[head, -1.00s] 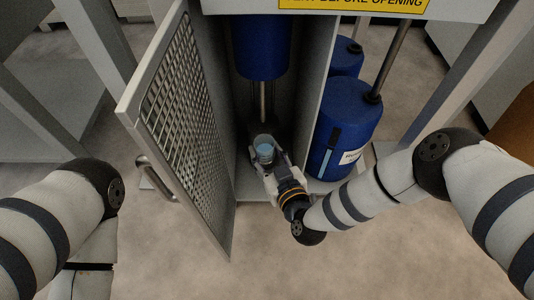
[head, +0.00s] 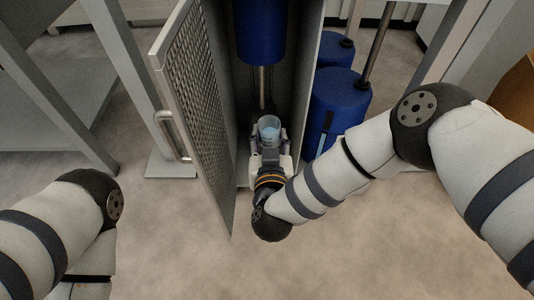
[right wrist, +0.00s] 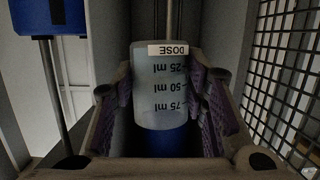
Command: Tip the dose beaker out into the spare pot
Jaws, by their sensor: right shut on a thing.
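The dose beaker (head: 268,130) is a clear cup with pale blue liquid, held inside the front of the open cabinet. In the right wrist view the beaker (right wrist: 160,90) fills the middle, with its DOSE label and ml marks upside down in the picture. My right gripper (head: 269,147) is shut around the beaker, its purple pads on both sides. In the head view the beaker looks upright, its open top towards the camera. I cannot make out the spare pot. My left arm shows at the left, but its gripper is out of view.
The mesh door (head: 201,110) stands open at the left of the cabinet, its handle (head: 172,136) sticking out. A blue cylinder (head: 260,30) with a thin rod hangs above the beaker. Blue drums (head: 342,98) stand right of the cabinet. The floor in front is clear.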

